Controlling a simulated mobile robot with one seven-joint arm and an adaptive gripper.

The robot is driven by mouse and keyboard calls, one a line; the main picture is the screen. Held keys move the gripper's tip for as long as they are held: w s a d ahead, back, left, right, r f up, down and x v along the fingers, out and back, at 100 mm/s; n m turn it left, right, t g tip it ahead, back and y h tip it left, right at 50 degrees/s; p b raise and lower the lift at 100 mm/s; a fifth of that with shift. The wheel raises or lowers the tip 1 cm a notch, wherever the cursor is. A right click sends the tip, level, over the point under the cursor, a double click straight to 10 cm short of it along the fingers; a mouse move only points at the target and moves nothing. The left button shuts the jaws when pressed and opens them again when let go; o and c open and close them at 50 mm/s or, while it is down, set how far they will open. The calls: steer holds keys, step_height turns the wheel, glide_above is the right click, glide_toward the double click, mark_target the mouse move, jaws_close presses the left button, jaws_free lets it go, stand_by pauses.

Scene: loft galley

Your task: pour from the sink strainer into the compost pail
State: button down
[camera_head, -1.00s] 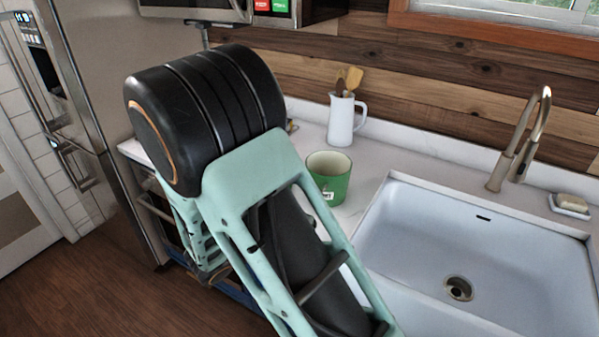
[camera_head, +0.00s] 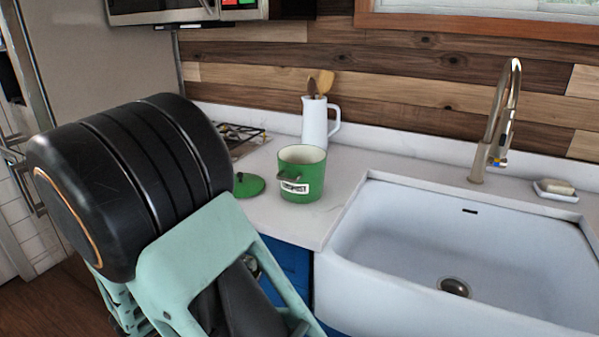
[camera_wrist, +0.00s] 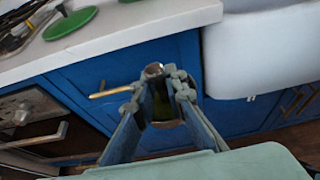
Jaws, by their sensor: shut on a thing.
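The compost pail (camera_head: 301,209) is green with a cream inside and a white label. It stands upright on the counter left of the sink, with its top uncovered. Its round green lid (camera_head: 249,186) lies flat beside it and also shows in the wrist view (camera_wrist: 71,23). In the wrist view my gripper (camera_wrist: 160,90) is shut on the sink strainer (camera_wrist: 153,70), a small metal piece mostly hidden between the fingers. They are in front of the blue cabinets, out from the counter edge. What the strainer holds is not clear. The head view does not clearly show my gripper.
The white sink (camera_head: 430,235) with a tall faucet (camera_head: 497,130) is to the right. A white jug (camera_head: 314,122) with utensils stands behind the pail. A cooktop (camera_head: 238,136) is at the left back. The counter (camera_head: 345,180) is clear between pail and sink.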

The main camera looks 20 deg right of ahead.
step_height(320, 180, down, 2)
steer(key=shift+f+b, duration=0.25)
steer(key=shift+b, duration=0.65)
step_height(320, 180, up, 2)
steer(key=shift+r+p, duration=0.25)
steer(key=shift+p, duration=0.75)
steer(key=shift+d+f+b, duration=0.1)
steer(key=shift+f+b, duration=0.5)
steer(key=shift+f, duration=0.1)
steer(key=shift+r, duration=0.15)
